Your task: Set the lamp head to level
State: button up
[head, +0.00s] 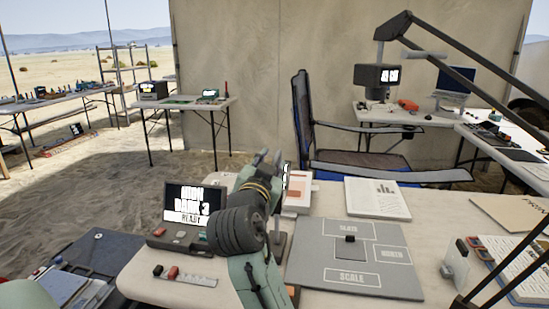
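My gripper (270,158) is left of and well below the lamp head, above the near table and apart from the lamp. It points away from the camera. My own wrist hides much of it, so its opening and any contents are unclear.
The near table (325,205) holds a grey sorting mat (355,268), a printed sheet (377,198), a small screen (194,203) and a switch strip (185,275). A folding chair (325,130) stands behind it.

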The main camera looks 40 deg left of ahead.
jog(key=v, duration=0.6)
jog(key=shift+s+f, duration=0.1)
dwell(0.3)
